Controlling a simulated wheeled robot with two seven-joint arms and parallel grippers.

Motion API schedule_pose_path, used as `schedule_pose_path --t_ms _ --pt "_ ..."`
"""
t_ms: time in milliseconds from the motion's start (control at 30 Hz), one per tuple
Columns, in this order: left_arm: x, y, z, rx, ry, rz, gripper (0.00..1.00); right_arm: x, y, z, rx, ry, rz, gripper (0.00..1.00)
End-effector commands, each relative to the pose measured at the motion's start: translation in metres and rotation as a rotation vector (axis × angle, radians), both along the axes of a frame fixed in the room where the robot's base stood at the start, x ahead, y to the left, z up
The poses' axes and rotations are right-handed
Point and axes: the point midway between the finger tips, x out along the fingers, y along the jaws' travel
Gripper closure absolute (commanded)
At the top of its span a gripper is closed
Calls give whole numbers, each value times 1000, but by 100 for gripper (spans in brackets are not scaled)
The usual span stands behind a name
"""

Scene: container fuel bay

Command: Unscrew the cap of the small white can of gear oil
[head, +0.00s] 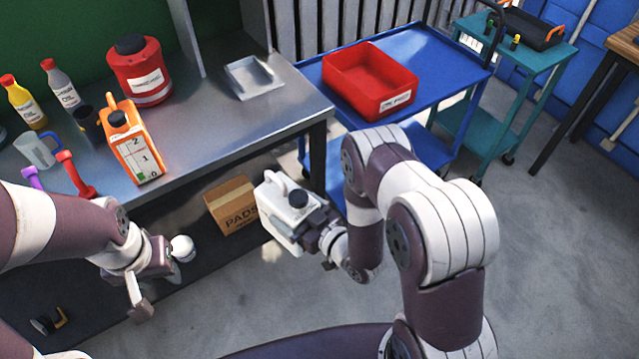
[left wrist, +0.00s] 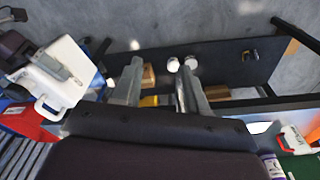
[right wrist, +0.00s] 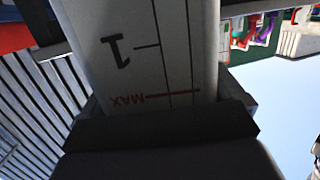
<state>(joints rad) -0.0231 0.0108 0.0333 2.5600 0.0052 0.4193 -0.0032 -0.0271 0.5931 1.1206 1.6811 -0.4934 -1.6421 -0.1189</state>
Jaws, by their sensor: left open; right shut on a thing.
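The small white can (head: 280,222) is held in the air in front of the bench, slightly tilted. Its black cap (head: 298,198) is on top beside the white handle. My right gripper (head: 318,228) is shut on the can's body; in the right wrist view the can's wall (right wrist: 140,50) with "1" and "MAX" fills the space between the fingers. My left gripper (head: 160,285) is open and empty, lower and left of the can, apart from it. In the left wrist view its fingers (left wrist: 158,85) are spread, and the can (left wrist: 62,75) is at the upper left.
The metal bench (head: 215,120) carries an orange can (head: 132,142), a red canister (head: 140,70) and bottles. A cardboard box (head: 232,205) is on the lower shelf. A blue cart (head: 440,60) holds a red bin (head: 350,85).

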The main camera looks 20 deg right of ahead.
Motion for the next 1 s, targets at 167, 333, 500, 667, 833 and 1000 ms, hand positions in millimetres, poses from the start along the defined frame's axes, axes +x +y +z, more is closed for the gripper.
schedule_pose_path --t_ms 167,333,500,667,833,1000 --pt "0 0 0 0 0 0 57 -10 31 -9 0 -4 151 64" --pt "-3 -18 -9 2 37 -76 36 -14 40 -12 -1 -2 195 90" --pt "51 -91 -16 17 40 -413 36 -14 40 -11 0 -3 195 90" --pt "96 -183 -13 79 39 -1220 36 -14 40 -11 0 -3 194 90" --pt "118 -240 2 136 23 -1998 36 -14 40 -11 0 -3 194 90" --pt "129 -249 24 172 4 -2514 36 -14 40 -11 0 -3 194 90"
